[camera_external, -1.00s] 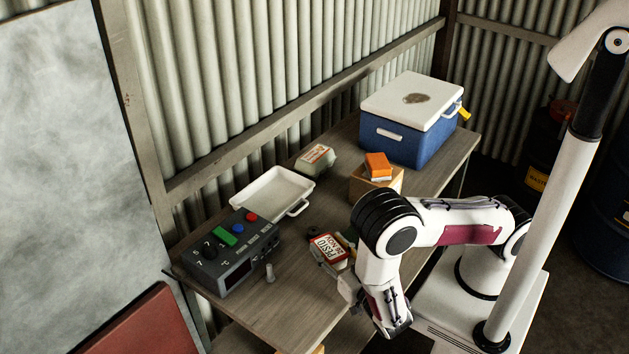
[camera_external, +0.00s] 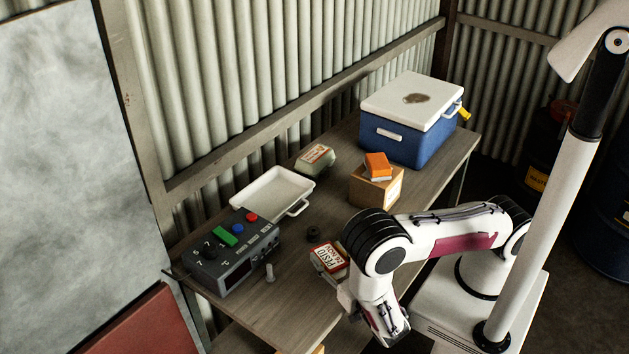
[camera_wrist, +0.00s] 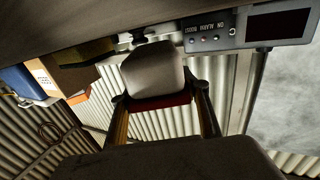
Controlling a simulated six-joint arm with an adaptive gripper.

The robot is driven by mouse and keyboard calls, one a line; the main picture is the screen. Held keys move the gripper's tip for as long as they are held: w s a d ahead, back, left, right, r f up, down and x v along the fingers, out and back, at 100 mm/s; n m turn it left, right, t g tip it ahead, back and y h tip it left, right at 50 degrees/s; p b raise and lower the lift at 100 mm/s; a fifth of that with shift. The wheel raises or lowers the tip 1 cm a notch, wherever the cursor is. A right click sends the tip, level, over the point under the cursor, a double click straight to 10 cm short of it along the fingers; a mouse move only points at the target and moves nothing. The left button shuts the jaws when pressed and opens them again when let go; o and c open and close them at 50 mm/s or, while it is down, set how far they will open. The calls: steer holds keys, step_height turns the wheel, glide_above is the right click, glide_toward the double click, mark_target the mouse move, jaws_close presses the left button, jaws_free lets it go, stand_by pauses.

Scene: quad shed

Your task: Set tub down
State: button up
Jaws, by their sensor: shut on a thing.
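The tub (camera_external: 331,258), pale with a red-edged label reading "PESTO", is at the table's front edge in the external view, left of my wrist. My gripper (camera_external: 332,278) is shut on it, though the fingers are partly hidden there. In the wrist view the tub's pale body (camera_wrist: 153,72) and red rim sit between the two fingers of my gripper (camera_wrist: 164,108). The tub is low over the wooden table (camera_external: 290,300); I cannot tell if it touches.
A grey control box (camera_external: 228,258) and white tray (camera_external: 270,192) stand left of the tub. A small black round piece (camera_external: 313,234) lies just behind it, and a small grey peg (camera_external: 269,273) to its left.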

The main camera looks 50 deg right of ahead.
steer(key=shift+f, duration=1)
steer(key=shift+f, duration=0.1)
steer(key=o, duration=1.3)
steer(key=shift+v, duration=6)
steer(key=shift+w, duration=0.1)
